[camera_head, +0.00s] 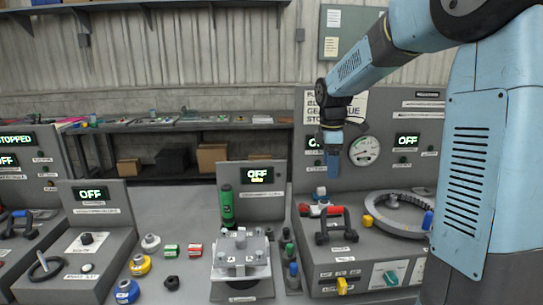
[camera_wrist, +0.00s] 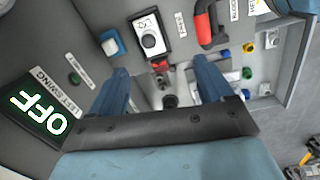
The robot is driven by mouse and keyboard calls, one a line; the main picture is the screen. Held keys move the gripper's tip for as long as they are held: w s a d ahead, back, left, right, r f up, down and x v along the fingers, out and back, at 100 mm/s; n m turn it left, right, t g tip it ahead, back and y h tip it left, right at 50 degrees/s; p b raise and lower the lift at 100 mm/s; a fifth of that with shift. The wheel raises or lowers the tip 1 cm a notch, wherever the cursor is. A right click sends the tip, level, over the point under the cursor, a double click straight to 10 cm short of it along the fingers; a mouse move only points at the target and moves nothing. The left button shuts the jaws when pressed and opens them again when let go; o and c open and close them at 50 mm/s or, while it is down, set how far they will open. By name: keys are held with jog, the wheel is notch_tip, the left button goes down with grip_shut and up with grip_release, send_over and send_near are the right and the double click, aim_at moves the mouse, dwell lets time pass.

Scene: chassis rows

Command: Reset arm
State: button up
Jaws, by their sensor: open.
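My blue arm comes in from the right in the head view and bends down over the right-hand console. My gripper (camera_head: 333,155) hangs in front of that console's upright panel, pointing down, above the handle and knobs. In the wrist view my gripper (camera_wrist: 160,85) shows two blue fingers spread apart with nothing held between them.
Consoles with OFF displays stand at left (camera_head: 93,194), centre (camera_head: 257,175) and right (camera_head: 407,141). A black handle (camera_head: 336,226) and grey ring (camera_head: 400,213) sit on the right console. A green cylinder (camera_head: 227,205) stands at the centre. Loose coloured parts lie on the bench.

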jog(key=s+r+m+t, duration=0.2)
jog(key=s+m, duration=0.6)
jog(key=s, duration=0.7)
jog(key=s+r+m+t, duration=0.3)
jog(key=s+m, duration=0.5)
jog(key=s, duration=0.6)
jog(key=shift+s, duration=0.35)
jog(key=shift+d, duration=0.1)
